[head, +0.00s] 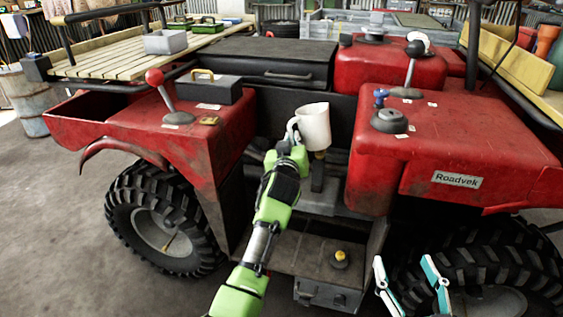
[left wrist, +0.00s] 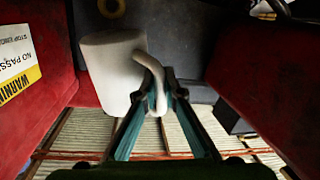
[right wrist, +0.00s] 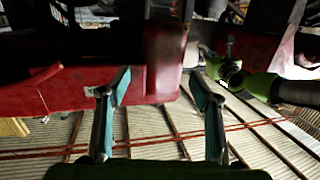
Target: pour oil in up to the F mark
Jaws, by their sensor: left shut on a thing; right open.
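The white jug (head: 313,127) is in the middle of the quad, in the gap between its red bodywork. My left gripper (head: 292,152) is shut on the jug's handle, which shows between the fingers in the left wrist view (left wrist: 152,72). The jug looks close to upright, with a slight tilt. A tan neck or funnel (head: 319,157) shows just under it; I cannot tell whether they touch. The oil level and the F mark are not visible. A dark cap with a yellow top (head: 340,259) lies on the step below. My right gripper (head: 410,277) is open and empty at the lower right.
The red quad body (head: 455,140) flanks the jug on the right, and a red fender with a red-knobbed lever (head: 155,78) is on the left. A dark box with a yellow handle (head: 209,88) sits on that fender.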

